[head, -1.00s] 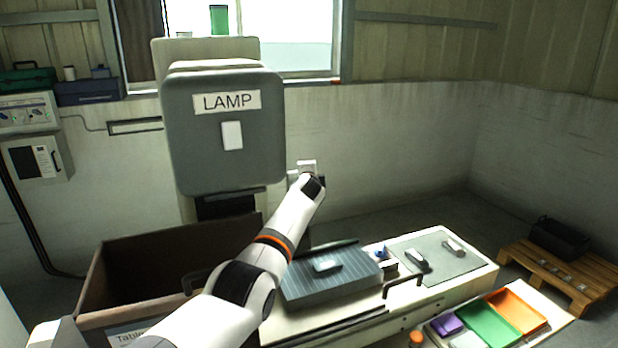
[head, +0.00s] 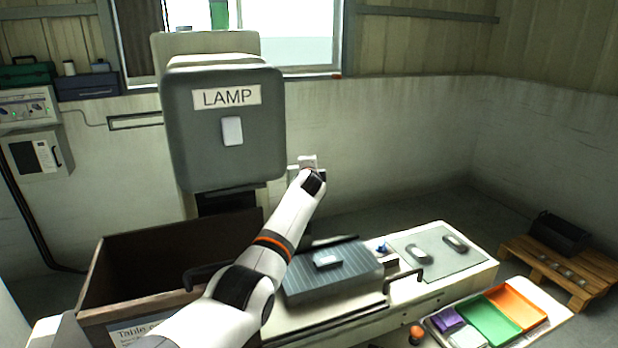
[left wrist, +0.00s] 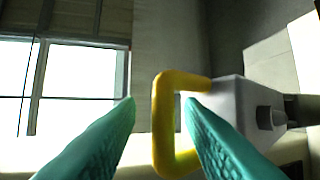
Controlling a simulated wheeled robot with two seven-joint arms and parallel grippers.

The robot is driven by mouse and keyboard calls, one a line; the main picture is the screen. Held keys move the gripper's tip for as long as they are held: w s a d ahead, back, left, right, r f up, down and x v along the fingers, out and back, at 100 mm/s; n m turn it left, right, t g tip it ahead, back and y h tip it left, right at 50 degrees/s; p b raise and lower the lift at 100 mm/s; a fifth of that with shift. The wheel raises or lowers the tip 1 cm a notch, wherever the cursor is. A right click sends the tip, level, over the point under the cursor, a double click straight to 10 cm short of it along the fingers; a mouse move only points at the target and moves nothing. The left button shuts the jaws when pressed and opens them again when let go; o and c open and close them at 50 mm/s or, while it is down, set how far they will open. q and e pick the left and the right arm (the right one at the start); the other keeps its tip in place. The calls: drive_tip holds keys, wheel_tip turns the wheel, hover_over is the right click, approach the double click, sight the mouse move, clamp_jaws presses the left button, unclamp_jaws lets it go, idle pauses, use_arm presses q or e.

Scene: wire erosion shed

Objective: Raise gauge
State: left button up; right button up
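In the left wrist view, my left gripper (left wrist: 160,104) has two teal fingers standing apart. A yellow C-shaped handle (left wrist: 163,135) shows between the fingers, its lower part close to the right finger. No firm grip on it is visible. The handle joins a pale grey block (left wrist: 229,98) with a small knob on its right side. I cannot tell whether this is the gauge. In the head view my left arm reaches up to a small pale piece (head: 307,161) right of the grey lamp box (head: 222,160). The fingers are hidden there. My right gripper is not in view.
A brown open bin (head: 90,290) stands at lower left. A ribbed dark plate (head: 345,282) bears a grey block (head: 327,259). A grey mat (head: 440,262) holds two small pieces. Coloured trays (head: 490,320) and a wooden pallet (head: 590,285) lie at right.

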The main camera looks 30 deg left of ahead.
use_arm(q)
drive_tip(key=b+v, duration=0.1)
drive_tip(key=v, duration=1)
idle(0.5)
